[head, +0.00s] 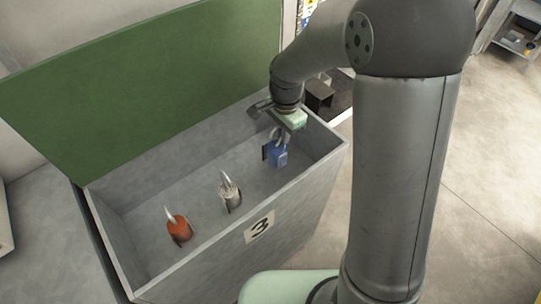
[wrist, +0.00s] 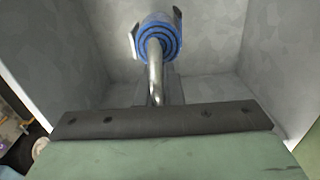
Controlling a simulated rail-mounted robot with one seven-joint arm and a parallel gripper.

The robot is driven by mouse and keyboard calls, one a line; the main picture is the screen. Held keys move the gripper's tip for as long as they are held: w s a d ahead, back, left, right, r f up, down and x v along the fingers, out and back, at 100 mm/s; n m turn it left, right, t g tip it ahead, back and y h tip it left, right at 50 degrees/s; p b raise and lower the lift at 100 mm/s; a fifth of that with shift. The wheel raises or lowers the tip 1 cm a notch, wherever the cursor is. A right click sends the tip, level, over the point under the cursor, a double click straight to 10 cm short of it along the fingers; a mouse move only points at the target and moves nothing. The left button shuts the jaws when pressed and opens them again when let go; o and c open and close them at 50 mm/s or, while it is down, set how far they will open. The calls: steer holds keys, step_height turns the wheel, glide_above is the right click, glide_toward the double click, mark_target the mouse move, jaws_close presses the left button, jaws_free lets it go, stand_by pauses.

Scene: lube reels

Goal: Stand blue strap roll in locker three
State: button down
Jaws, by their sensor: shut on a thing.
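The blue strap roll (head: 278,156) is inside the grey locker marked 3 (head: 215,252), at its right end. In the wrist view the roll (wrist: 158,36) shows as blue and dark rings, with a curved metal hook (wrist: 154,70) rising from it and thin grey plates at its sides. My gripper (head: 279,134) reaches down into the locker from above and is shut on the roll's hook end. The roll hangs below the jaws and looks roughly upright. Whether it touches the locker floor I cannot tell. The fingertips are partly hidden.
An orange roll (head: 179,229) and a pale-and-dark roll (head: 229,193) stand in the same locker, left of the blue one, each with a hook on top. The green lid (head: 150,75) is open behind. Locker walls rise close around my gripper at the right end.

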mark_target(283, 146)
steer(key=shift+f+b, duration=0.4)
steer(key=shift+f, duration=2.35)
steer(key=c, duration=1.6)
jaws_free()
steer(key=shift+r, duration=0.1)
steer(key=shift+o, duration=0.2)
step_height(283, 146, up, 12)
steer(key=shift+w+f+p, duration=0.1)
steer(key=shift+f+p, duration=0.05)
steer(key=shift+p, duration=0.65)
steer(key=s+d+r+n, duration=0.1)
steer(key=s+d+n, duration=0.4)
steer(key=s, duration=0.6)
steer(key=s+d+n, duration=0.5)
steer(key=s+d, duration=0.2)
steer(key=s, duration=0.3)
steer(key=shift+s+r+n, duration=0.3)
steer(key=shift+s+r, duration=0.05)
